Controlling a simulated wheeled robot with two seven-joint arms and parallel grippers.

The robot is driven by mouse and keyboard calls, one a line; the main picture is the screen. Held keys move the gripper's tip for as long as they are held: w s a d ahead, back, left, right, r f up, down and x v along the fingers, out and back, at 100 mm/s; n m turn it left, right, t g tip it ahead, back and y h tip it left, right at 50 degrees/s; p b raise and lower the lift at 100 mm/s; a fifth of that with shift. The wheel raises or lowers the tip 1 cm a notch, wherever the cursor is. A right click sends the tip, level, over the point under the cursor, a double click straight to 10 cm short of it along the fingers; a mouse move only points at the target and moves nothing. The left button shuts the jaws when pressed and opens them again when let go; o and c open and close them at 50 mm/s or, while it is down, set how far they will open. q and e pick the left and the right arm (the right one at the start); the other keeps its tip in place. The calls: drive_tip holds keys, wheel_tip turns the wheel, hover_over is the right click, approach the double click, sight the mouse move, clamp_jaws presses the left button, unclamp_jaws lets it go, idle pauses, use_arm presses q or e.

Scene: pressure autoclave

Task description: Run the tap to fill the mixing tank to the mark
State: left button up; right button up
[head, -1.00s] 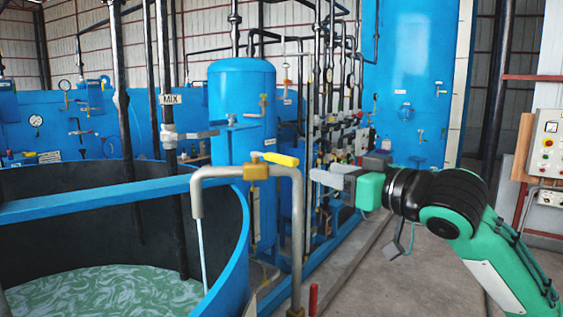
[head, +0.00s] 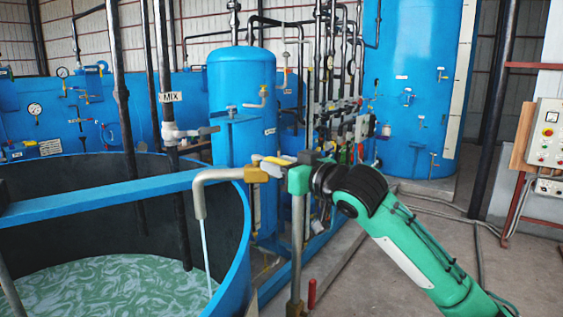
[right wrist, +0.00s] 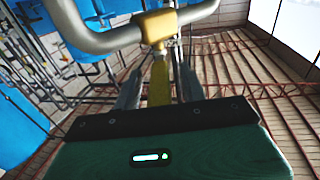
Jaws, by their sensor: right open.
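The tap is a grey bent pipe with a brass valve body (head: 256,174) and a yellow lever (head: 277,160) pointing right. A thin stream of water (head: 206,250) falls from its spout into the blue mixing tank (head: 236,262). Swirling green-white liquid (head: 110,284) lies low in the tank, well below the rim. I cannot make out the fill mark. My right gripper (head: 287,165) is at the lever's end. In the right wrist view, the yellow lever (right wrist: 159,82) lies between the open fingers of my right gripper (right wrist: 158,88). My left gripper is not in view.
A blue vertical vessel (head: 240,95) and a bank of pipes and valves stand behind the tap. A black post labelled MIX (head: 172,130) rises from the tank. A control panel (head: 547,133) is at the far right.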

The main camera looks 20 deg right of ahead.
drive_tip(key=shift+c, duration=0.2)
clamp_jaws()
drive_tip(key=shift+s+a, duration=0.1)
drive_tip(key=shift+s+a+m+t+h, duration=0.1)
drive_tip(key=shift+a+m+t+h, duration=0.3)
drive_tip(key=shift+m+h, duration=0.55)
drive_tip(key=shift+s+a+m+t+h, duration=0.2)
drive_tip(key=shift+a+m+h, duration=0.35)
drive_tip(key=shift+h, duration=0.7)
drive_tip(key=shift+s+a+m+t+h, duration=0.1)
drive_tip(key=shift+a+m+t+h, duration=0.2)
drive_tip(key=shift+a+m+h, duration=0.6)
drive_tip(key=shift+d, duration=0.4)
drive_tip(key=shift+o, duration=0.2)
unclamp_jaws()
